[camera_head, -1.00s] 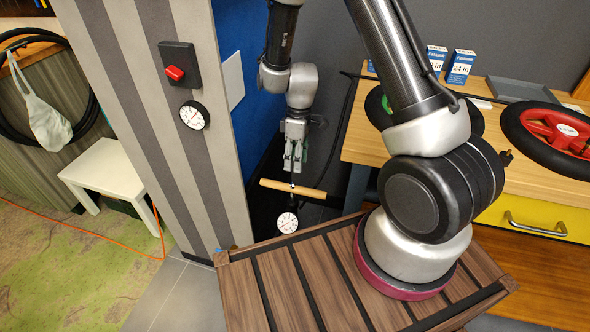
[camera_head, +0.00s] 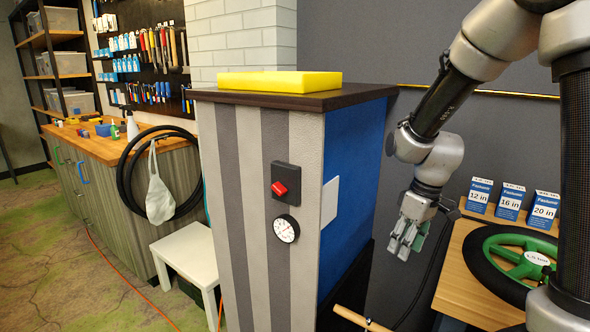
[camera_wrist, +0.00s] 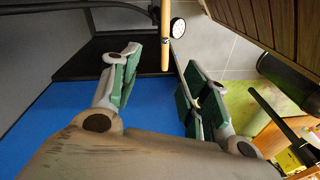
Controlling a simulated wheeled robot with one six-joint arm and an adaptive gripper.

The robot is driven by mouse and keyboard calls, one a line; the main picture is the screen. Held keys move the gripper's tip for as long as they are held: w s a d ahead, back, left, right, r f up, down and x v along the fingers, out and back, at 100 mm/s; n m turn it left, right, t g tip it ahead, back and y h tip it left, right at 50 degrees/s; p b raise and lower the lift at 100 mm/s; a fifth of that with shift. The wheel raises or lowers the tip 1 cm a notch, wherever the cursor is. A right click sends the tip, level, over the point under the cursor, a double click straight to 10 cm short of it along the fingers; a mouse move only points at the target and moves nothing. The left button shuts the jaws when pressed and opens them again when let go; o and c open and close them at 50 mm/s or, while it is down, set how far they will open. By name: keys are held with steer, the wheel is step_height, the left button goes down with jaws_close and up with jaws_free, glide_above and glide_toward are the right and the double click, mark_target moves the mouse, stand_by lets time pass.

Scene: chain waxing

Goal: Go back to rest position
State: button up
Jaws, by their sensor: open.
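My gripper (camera_head: 407,238) is in the right half of the head view, beside the blue side of the striped cabinet (camera_head: 297,180) and above a wooden pump handle (camera_head: 358,319). Its green-padded fingers are apart and empty. In the wrist view my gripper (camera_wrist: 162,85) shows its two fingers spread wide with nothing between them. The pump handle (camera_wrist: 165,40) and a round gauge (camera_wrist: 178,28) lie beyond the fingertips, apart from them.
A wooden workbench (camera_head: 470,275) with a green-rimmed wheel (camera_head: 520,262) and size boxes (camera_head: 510,203) stands at right. A yellow slab (camera_head: 279,82) lies on the cabinet top. A white stool (camera_head: 188,258) stands at left. A red switch (camera_head: 280,189) is on the cabinet front.

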steer(key=s+d+r+m+t, duration=0.2)
steer(key=s+d+r+m, duration=0.1)
steer(key=s+r, duration=0.5)
steer(key=s+d+r+m+t+h, duration=0.1)
steer(key=s+d+r+m, duration=0.3)
steer(key=s+r, duration=0.4)
steer(key=s+d+t, duration=0.1)
steer(key=s, duration=0.1)
steer(key=shift+s+d+r+h, duration=0.3)
steer(key=shift+d+r, duration=0.05)
steer(key=shift+r, duration=0.05)
steer(key=shift+c, duration=0.5)
